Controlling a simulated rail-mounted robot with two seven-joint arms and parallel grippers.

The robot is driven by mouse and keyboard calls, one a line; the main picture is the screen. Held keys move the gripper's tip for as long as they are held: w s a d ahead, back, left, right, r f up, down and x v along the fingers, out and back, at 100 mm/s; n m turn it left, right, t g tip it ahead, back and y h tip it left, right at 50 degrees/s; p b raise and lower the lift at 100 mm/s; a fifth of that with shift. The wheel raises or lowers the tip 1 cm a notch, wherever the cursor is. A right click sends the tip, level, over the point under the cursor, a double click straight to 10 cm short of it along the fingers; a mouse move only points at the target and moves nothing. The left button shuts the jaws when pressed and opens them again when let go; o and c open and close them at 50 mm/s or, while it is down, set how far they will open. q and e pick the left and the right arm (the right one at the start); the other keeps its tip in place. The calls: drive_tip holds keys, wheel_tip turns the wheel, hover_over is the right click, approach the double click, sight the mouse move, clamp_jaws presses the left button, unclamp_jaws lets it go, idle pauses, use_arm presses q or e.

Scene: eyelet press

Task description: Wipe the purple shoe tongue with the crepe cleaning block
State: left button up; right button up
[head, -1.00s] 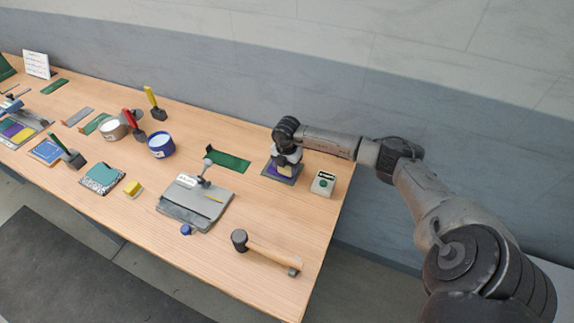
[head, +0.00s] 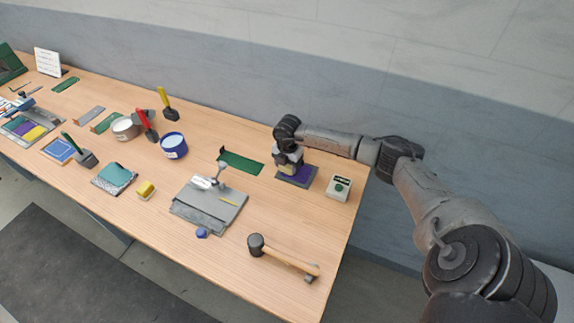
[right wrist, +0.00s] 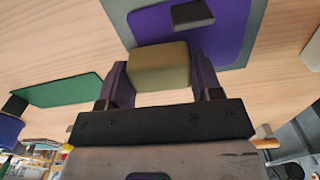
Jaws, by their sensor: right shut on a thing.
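The purple shoe tongue (right wrist: 222,38) lies flat on a grey backing at the right end of the table; it also shows in the head view (head: 303,173). A small dark piece lies on the tongue in the right wrist view. My right gripper (head: 288,165) is shut on the crepe cleaning block (right wrist: 158,68), a tan-yellow block between the two fingers. The block is at the tongue's left edge in the head view and overlaps its border in the wrist view. I cannot tell whether it touches the surface. My left gripper is not in view.
A small pale box with a green button (head: 339,188) stands just right of the tongue. A green strip (head: 241,162) lies to its left. A grey plate fixture (head: 208,207) and a hammer (head: 285,257) are nearer the front. The wall rises behind the table.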

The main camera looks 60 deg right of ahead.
drive_tip(key=shift+w+r+p, duration=0.3)
drive_tip(key=shift+r+p, duration=0.05)
drive_tip(key=shift+r, duration=0.15)
drive_tip(key=shift+w+r+p, duration=0.25)
drive_tip(key=shift+r+p, duration=0.1)
drive_tip(key=shift+r, duration=0.15)
drive_tip(key=shift+s+r+p, duration=0.35)
drive_tip(key=shift+r+p, duration=0.3)
drive_tip(key=shift+r, duration=0.15)
drive_tip(key=shift+r+p, duration=0.3)
drive_tip(key=shift+r, duration=0.05)
drive_tip(key=shift+r+p, duration=0.7)
drive_tip(key=shift+r, duration=0.1)
drive_tip(key=shift+r+p, duration=0.9)
drive_tip(key=shift+r, duration=0.2)
